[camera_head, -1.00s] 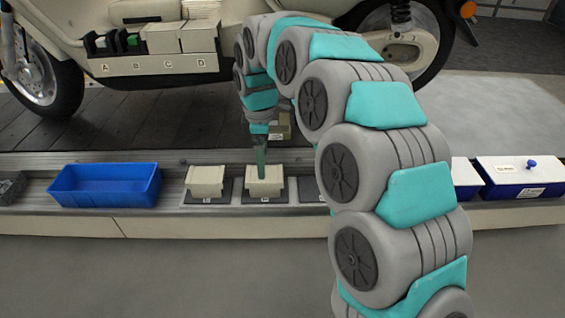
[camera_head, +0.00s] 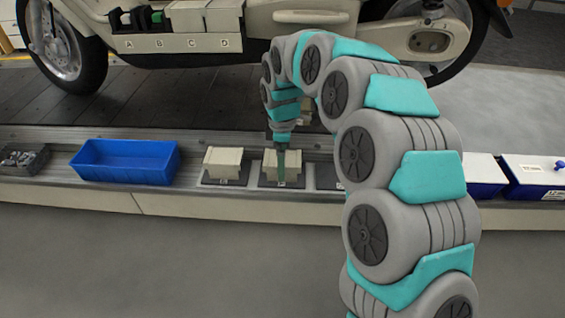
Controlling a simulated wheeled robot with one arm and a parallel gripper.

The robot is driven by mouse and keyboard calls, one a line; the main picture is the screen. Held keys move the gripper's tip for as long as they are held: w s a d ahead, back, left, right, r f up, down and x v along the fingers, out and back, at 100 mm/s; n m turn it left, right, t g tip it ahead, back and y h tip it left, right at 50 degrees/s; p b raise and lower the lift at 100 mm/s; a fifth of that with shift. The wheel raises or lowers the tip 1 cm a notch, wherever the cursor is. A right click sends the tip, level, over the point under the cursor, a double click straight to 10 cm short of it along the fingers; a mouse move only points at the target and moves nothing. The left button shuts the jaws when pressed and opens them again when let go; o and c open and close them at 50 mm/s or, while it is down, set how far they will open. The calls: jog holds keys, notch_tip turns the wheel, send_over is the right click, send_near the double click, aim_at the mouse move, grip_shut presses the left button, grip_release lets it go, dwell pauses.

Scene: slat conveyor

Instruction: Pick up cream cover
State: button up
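Two cream covers sit on dark pads on the conveyor, the left one (camera_head: 223,163) and the right one (camera_head: 295,163). More cream covers close bays C and D (camera_head: 205,18) on the scooter's side. Bays A and B beside them are uncovered, with dark and green items.
A blue bin (camera_head: 125,175) stands on the conveyor (camera_head: 90,197) to the left, with a grey tray of small parts (camera_head: 22,160) beyond it. White-lidded blue boxes (camera_head: 535,172) stand at the right. My arm hides part of the conveyor. The floor in front is clear.

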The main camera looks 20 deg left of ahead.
jog(key=c, duration=1.4)
jog(key=shift+o, duration=0.2)
jog(key=shift+r, duration=0.1)
